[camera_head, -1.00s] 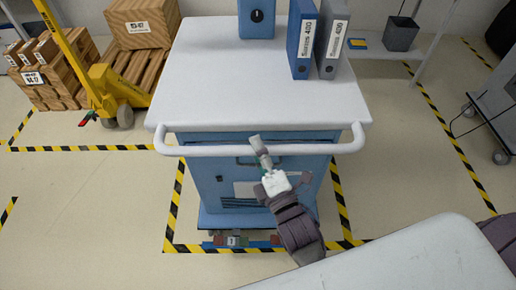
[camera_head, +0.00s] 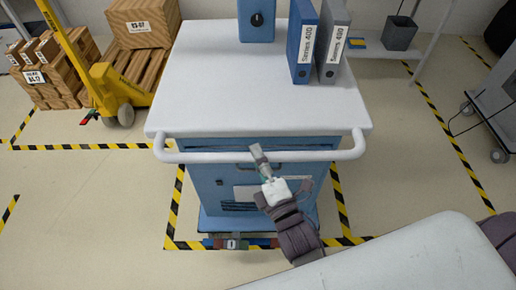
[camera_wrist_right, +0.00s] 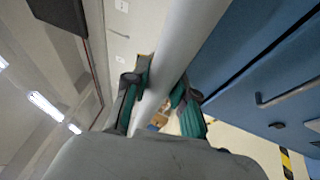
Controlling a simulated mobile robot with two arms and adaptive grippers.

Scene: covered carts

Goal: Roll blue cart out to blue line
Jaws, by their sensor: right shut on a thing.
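The blue cart (camera_head: 235,187) stands in front of me in the head view, with a white top (camera_head: 245,95) and a white handle bar (camera_head: 210,156) along its near edge. My right gripper (camera_head: 260,155) is at about the middle of the bar. In the right wrist view, the green-sided fingers of the right gripper (camera_wrist_right: 158,88) sit on both sides of the bar (camera_wrist_right: 186,38), shut on it. The cart's blue front (camera_wrist_right: 255,70) is to the right there. No blue line shows. My left gripper is out of view.
A blue binder (camera_head: 302,45), a grey binder (camera_head: 332,45) and a blue box (camera_head: 257,20) stand on the cart top. Black-yellow tape (camera_head: 173,205) frames its floor spot. A yellow pallet jack (camera_head: 115,85) with crates is left; another cart (camera_head: 490,105) is right.

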